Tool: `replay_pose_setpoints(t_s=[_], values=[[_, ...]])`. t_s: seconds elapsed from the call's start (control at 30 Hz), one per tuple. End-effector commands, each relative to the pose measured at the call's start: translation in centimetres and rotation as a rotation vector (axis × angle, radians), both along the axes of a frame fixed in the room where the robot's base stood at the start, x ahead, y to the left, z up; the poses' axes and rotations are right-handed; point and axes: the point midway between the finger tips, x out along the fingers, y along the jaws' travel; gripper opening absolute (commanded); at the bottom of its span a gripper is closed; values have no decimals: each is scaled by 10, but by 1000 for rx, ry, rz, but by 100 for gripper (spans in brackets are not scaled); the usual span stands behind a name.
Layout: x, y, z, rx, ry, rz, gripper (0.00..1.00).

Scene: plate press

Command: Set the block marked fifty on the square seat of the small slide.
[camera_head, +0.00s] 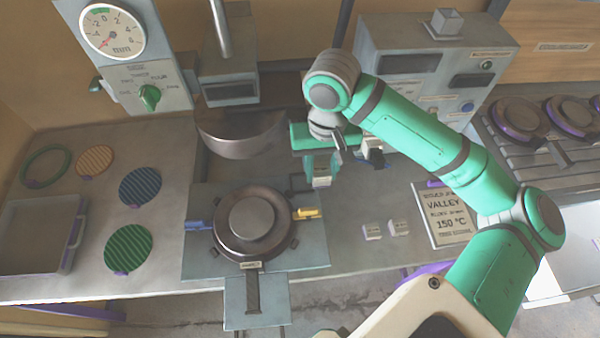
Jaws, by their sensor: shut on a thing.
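My gripper (321,176) hangs right of the press ram, pointing down, behind the round plate. It is shut on a small pale block (321,181) whose marking is too small to read. The square seat is not clearly seen. I cannot tell whether the held block touches anything below.
The round dark plate (248,225) sits on the press bed, with a blue lever (196,225) and a yellow lever (306,213). The press head (240,132) is behind it. A control box (430,65) stands behind my arm. A sign (446,214) stands right of the loose blocks.

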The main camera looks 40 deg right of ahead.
Motion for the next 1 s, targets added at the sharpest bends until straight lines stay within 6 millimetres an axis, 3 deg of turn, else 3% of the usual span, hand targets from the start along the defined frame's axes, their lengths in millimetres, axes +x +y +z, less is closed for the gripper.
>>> replay_pose_setpoints(t_s=[0.1, 0.4, 0.57, 0.8, 1.0], values=[[24, 2, -15, 0, 2, 1, 0], [56, 5, -53, -1, -1, 3, 0], [63, 5, -62, 0, 1, 3, 0], [67, 5, -92, -1, 1, 2, 0], [67, 5, -97, -1, 0, 2, 0]])
